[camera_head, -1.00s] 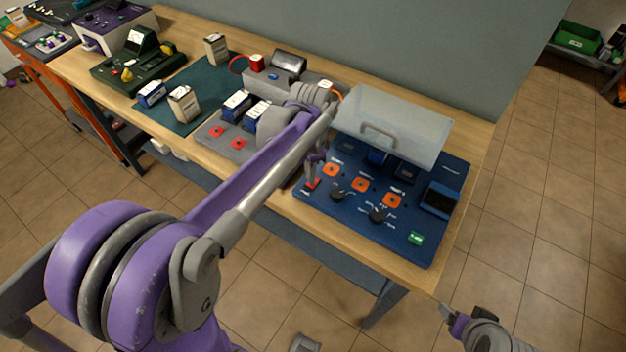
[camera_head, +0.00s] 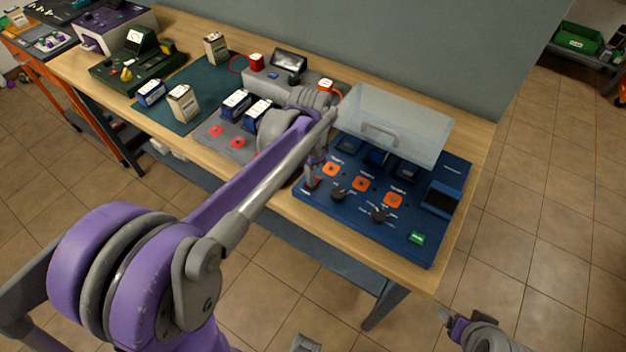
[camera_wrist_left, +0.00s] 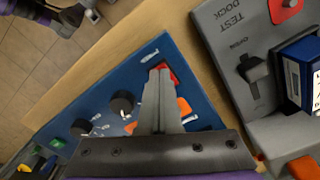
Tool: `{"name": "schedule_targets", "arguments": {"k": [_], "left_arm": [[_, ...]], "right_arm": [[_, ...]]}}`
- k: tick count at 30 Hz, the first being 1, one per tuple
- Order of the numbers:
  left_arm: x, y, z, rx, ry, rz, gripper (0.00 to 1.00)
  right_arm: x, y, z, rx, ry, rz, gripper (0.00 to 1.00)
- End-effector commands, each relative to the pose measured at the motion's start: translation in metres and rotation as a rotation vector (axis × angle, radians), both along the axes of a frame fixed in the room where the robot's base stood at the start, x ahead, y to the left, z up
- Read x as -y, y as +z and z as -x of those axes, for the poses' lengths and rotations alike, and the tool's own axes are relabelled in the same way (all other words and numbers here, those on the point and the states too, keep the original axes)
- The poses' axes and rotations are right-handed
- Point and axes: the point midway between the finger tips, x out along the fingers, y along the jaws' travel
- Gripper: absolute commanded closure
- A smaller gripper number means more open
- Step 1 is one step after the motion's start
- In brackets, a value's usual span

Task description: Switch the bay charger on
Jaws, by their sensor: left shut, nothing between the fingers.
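The blue charger panel (camera_head: 345,218) lies at the right of the bench, with orange sockets, black knobs, a dark screen (camera_head: 440,199) and a green button (camera_head: 416,238). A red switch (camera_wrist_left: 170,73) sits at its corner near the test dock. My left gripper (camera_head: 312,181) is shut and empty, pointing down at this switch. In the left wrist view its fingertips (camera_wrist_left: 160,72) overlap the red switch and partly hide it; I cannot tell whether they touch or which way the switch is set. My right gripper (camera_head: 446,314) hangs off the bench front at lower right; its jaw opening is unclear.
A clear lid (camera_head: 405,118) with a handle stands raised over the panel's back. The grey test dock (camera_head: 222,139) with blue-and-white batteries is left of the panel, partly behind my left arm. A green mat (camera_head: 205,112) lies further left.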

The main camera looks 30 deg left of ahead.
Motion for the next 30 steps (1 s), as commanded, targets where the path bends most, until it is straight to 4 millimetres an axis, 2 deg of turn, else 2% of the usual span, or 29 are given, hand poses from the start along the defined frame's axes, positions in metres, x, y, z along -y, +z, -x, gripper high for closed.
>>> {"name": "schedule_targets", "arguments": {"k": [11, 30], "left_arm": [[0.000, -0.002, 0.000, 0.000, 0.000, 0.000, 1.00], [0.000, 0.049, -0.001, 0.002, 0.000, 0.000, 1.00]], "right_arm": [[0.000, -0.001, 0.000, -0.001, 0.000, 0.000, 0.24], [0.000, 0.037, -0.012, 0.023, 0.000, 0.000, 0.24]]}}
